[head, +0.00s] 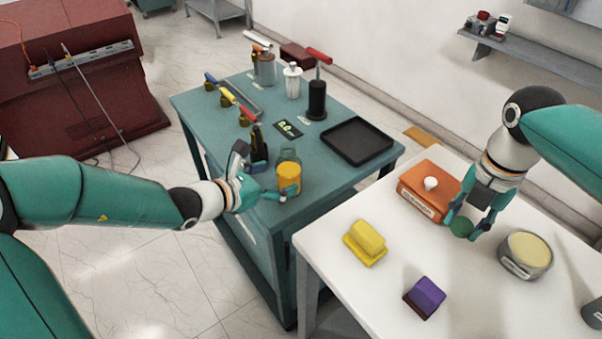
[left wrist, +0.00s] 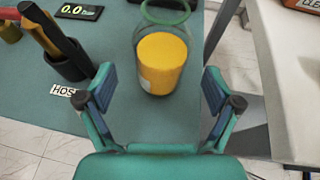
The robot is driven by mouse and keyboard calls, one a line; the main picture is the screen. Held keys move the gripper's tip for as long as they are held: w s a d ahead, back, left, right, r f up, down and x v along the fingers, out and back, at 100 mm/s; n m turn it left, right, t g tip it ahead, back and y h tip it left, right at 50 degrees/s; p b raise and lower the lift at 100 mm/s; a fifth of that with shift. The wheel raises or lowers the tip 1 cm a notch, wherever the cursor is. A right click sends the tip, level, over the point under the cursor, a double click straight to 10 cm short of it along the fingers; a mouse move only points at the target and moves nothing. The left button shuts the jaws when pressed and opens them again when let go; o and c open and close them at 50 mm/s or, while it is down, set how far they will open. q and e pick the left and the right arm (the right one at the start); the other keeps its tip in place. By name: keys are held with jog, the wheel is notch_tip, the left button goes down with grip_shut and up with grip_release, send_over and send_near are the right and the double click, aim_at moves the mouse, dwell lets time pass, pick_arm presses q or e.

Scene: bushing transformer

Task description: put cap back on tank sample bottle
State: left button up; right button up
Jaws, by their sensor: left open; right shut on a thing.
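The tank sample bottle (head: 289,178) stands upright on the teal bench, near its front edge. It is clear with yellow contents and has a green ring or handle at its top. My left gripper (head: 263,178) is open beside it. In the left wrist view the bottle (left wrist: 162,62) stands ahead, between the spread fingers (left wrist: 159,88); contact is not visible. My right gripper (head: 462,230) is shut on a round green cap (head: 462,228), low over the white table. Whether the cap touches the table is unclear.
The teal bench (head: 225,150) holds a black tray (head: 357,141), a black cylinder with a red handle (head: 317,98) and a dark holder (head: 258,150) close to the bottle. The white table (head: 330,285) holds an orange box (head: 425,190), yellow block (head: 366,243), purple block (head: 425,297) and round tin (head: 525,254).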

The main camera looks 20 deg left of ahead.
aim_at(279, 178)
pick_arm(q)
jog(key=x, duration=0.4)
jog(key=shift+d+f, duration=0.1)
pick_arm(e)
jog(key=shift+r, duration=0.15)
pick_arm(q)
jog(key=c, duration=1.4)
jog(key=shift+c, duration=0.3)
